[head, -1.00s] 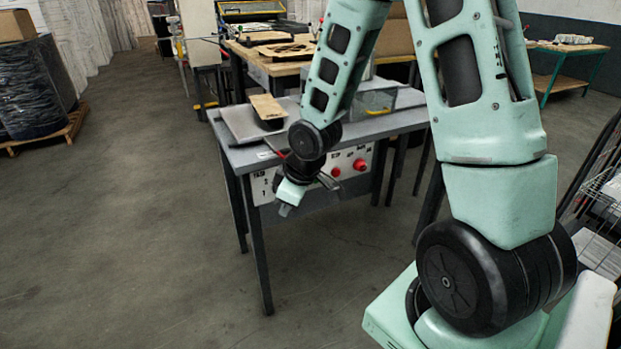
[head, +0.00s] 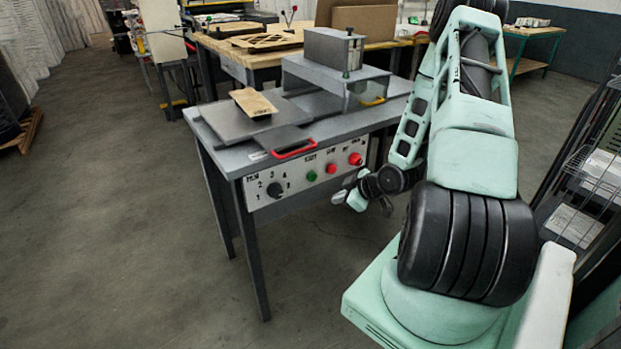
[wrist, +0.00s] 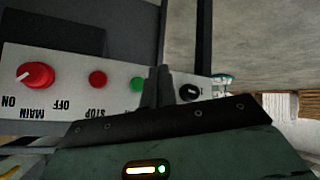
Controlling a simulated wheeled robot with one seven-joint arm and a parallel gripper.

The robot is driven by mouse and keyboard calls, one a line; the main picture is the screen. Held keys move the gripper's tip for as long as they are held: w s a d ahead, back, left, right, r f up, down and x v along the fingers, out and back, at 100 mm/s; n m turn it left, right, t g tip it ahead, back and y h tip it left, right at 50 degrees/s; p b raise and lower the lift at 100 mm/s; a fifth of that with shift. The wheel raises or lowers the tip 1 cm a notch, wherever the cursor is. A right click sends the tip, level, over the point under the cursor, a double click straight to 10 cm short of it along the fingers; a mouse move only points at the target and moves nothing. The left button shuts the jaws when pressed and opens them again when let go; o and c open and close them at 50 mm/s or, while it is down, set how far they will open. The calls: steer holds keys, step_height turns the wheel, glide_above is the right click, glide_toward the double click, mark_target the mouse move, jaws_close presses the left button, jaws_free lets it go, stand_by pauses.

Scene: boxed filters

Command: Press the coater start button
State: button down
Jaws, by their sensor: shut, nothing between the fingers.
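The coater's front panel (head: 295,186) faces me on the grey bench in the head view. On it are a black dial (head: 275,189), a green button (head: 311,176), a small red button (head: 332,168) and a larger red switch (head: 355,159). The green button (wrist: 137,84) also shows in the wrist view, its edge close beside my gripper (wrist: 160,72). There the red button (wrist: 97,78) is marked STOP and the red switch (wrist: 35,75) MAIN. The green button's label is not readable. My gripper (head: 340,197) is shut, empty, and in front of and below the panel's right part.
A red handle (head: 293,149) juts over the bench's front edge. A flat plate with a brown piece (head: 254,103) and a grey press unit (head: 334,50) stand on top. A wire rack (head: 583,200) is at right.

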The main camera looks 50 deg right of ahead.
glide_toward(312, 181)
steer(key=shift+w+a+f, duration=0.1)
steer(key=shift+w+f, duration=0.4)
steer(key=shift+f, duration=0.3)
steer(key=shift+w+a+f, duration=0.1)
steer(key=shift+w+f, duration=0.35)
steer(key=shift+f, duration=0.35)
steer(key=shift+w+a+f, duration=0.1)
steer(key=shift+w+f, duration=0.4)
steer(key=shift+f, duration=0.3)
steer(key=shift+w, duration=0.1)
stand_by(0.4)
steer(key=shift+w, duration=0.3)
steer(key=shift+w+d, duration=0.2)
steer(key=shift+w, duration=0.35)
stand_by(0.9)
steer(key=shift+s, duration=0.1)
steer(key=shift+s+a, duration=0.25)
steer(key=shift+s, duration=0.6)
steer(key=shift+s+a+p, duration=0.1)
steer(key=shift+s+a, duration=0.1)
steer(key=shift+s, duration=0.6)
steer(key=shift+s+a+p, duration=0.1)
steer(key=shift+s+a, duration=0.05)
steer(key=shift+s, duration=0.7)
steer(key=shift+s+a+p, duration=0.1)
steer(key=shift+s+a, duration=0.1)
steer(key=shift+s, duration=0.6)
